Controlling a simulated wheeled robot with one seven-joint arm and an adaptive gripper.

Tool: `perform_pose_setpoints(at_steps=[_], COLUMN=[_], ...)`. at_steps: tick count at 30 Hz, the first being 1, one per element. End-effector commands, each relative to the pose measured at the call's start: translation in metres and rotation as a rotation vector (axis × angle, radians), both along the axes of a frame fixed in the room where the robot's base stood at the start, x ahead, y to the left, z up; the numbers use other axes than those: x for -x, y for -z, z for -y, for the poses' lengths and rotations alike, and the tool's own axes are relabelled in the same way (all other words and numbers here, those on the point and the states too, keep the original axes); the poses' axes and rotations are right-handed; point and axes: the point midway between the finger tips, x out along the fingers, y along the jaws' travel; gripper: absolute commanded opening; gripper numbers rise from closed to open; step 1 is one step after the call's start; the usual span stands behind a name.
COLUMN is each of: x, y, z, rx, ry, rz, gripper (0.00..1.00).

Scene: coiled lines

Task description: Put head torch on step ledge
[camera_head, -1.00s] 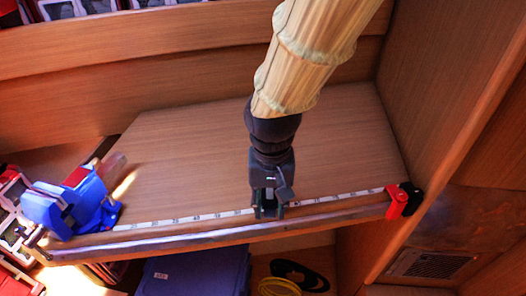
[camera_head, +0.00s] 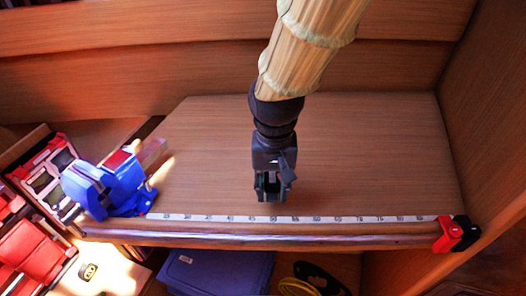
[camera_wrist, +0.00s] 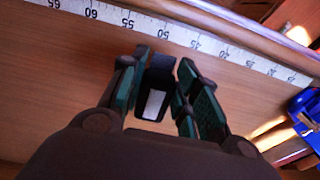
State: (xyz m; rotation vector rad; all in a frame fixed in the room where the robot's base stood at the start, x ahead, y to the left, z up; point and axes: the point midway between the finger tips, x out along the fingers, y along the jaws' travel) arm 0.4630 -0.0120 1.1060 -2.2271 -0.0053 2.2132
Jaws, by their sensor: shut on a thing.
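My gripper (camera_head: 273,194) points down over the wooden bench top (camera_head: 360,150), behind the measuring strip along its front edge. In the wrist view its fingers (camera_wrist: 157,95) are closed around a small dark block with a pale rectangular patch, apparently the head torch (camera_wrist: 155,103). The fingers and wrist hide much of it, and in the head view I cannot make it out. Whether it touches the bench is unclear. I cannot tell for certain which surface is the step ledge.
A measuring strip (camera_head: 340,219) runs along the front edge to a red and black clamp (camera_head: 455,234). A blue vice (camera_head: 108,185) stands at the left end. Below are a blue bin (camera_head: 215,272) and a yellow coil (camera_head: 298,287). The bench's right half is clear.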

Motion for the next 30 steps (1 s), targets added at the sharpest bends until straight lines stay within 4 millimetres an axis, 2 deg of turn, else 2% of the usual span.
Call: perform_pose_setpoints(at_steps=[21, 24, 30], x=[-0.124, -0.137, -0.148], y=[0.009, 0.010, 0.013], z=[0.003, 0.003, 0.004], rx=[0.000, 0.000, 0.000], ry=[-0.003, -0.003, -0.003], rz=[0.000, 0.000, 0.001], gripper=[0.00, 0.00, 0.00])
